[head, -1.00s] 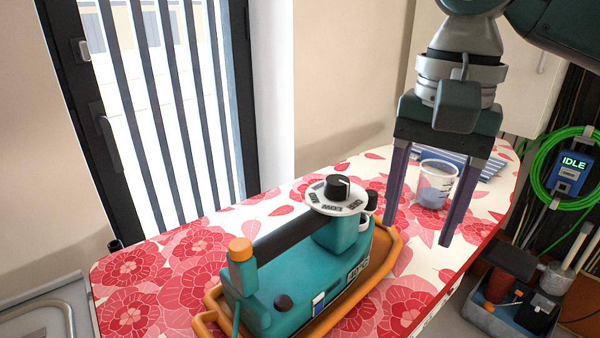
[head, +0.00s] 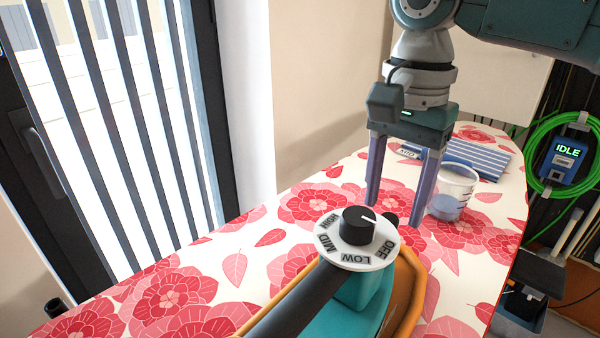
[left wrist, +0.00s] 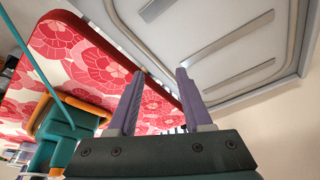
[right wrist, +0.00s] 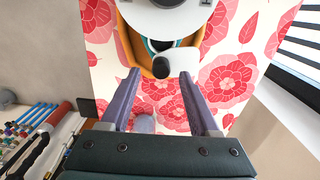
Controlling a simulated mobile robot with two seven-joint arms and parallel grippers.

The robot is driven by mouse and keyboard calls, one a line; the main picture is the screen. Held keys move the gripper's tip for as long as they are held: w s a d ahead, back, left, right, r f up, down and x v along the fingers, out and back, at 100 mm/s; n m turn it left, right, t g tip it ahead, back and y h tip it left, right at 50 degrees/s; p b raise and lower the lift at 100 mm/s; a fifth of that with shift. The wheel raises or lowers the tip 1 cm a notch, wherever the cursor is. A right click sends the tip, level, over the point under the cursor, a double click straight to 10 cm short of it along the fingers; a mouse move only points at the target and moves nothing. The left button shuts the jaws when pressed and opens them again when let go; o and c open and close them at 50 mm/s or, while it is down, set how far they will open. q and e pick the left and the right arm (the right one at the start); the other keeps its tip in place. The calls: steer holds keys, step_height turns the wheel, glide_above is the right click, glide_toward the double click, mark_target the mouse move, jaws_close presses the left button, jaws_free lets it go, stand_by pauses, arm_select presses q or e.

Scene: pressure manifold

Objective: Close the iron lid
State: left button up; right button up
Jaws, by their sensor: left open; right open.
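The teal iron (head: 357,300) stands in an orange tray (head: 408,285) on the flowered board, with a black handle and a white dial (head: 375,247) with a black knob on top. A small dark rounded piece (head: 389,219) sits at its front end, beside a white piece (right wrist: 182,60) in the right wrist view. I cannot tell which is the lid. My right gripper (head: 394,214) is open and empty, pointing down by this front end; in the right wrist view the dark piece (right wrist: 160,65) shows between its fingertips. My left gripper (left wrist: 160,71) is open and empty near the board's edge.
A clear cup (head: 453,195) with bluish contents stands right of the right gripper. A blue striped item (head: 478,157) lies behind it. A green cable with a blue box (head: 563,160) hangs at the right. A barred window is at the left.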

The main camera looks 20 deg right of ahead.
steer(key=shift+f, duration=1.15)
steer(key=shift+c, duration=0.2)
jaws_close()
